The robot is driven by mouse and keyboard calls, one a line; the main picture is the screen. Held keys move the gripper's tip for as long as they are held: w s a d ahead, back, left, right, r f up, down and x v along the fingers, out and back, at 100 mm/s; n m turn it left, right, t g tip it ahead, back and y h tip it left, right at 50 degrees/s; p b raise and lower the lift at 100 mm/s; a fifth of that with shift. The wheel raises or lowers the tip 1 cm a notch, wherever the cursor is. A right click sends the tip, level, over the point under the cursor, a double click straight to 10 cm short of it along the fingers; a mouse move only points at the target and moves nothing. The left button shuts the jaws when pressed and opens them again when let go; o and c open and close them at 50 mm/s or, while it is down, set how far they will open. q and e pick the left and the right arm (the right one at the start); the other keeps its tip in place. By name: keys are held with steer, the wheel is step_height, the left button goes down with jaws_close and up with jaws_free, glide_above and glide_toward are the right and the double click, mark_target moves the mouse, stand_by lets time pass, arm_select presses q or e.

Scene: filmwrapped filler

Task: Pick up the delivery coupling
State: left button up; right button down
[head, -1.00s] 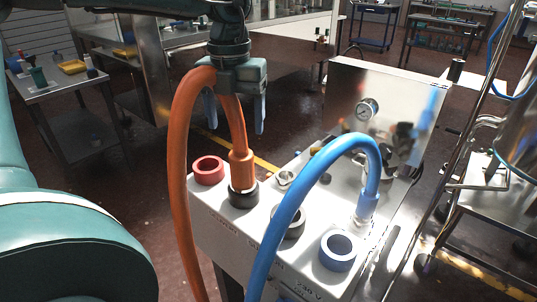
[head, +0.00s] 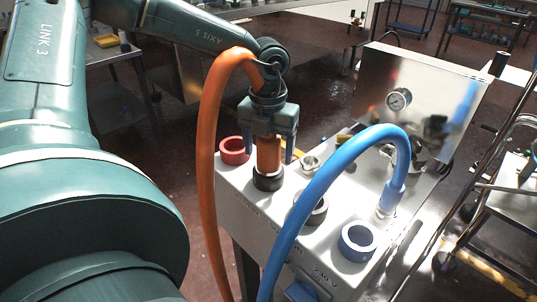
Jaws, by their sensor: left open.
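An orange hose (head: 207,150) ends in an orange coupling (head: 268,152), which stands upright in a black ring socket (head: 268,179) on the steel box. My left gripper (head: 271,153) points down over this coupling, with its fingers open on either side. Whether the fingers touch it I cannot tell; the coupling's top is hidden behind the gripper. A blue hose (head: 310,185) ends in a blue coupling (head: 391,197) at the right of the box. No label shows which one is the delivery coupling. My right gripper is not in view.
The steel box (head: 330,240) also bears a red ring (head: 234,150), a grey-black ring (head: 311,208) and a blue ring (head: 358,241). The blue hose arches close on the right. A metal cart (head: 500,205) stands right.

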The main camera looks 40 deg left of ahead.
arm_select(q)
steer(key=shift+f, duration=0.55)
steer(key=c, duration=1.4)
steer(key=shift+r, duration=0.1)
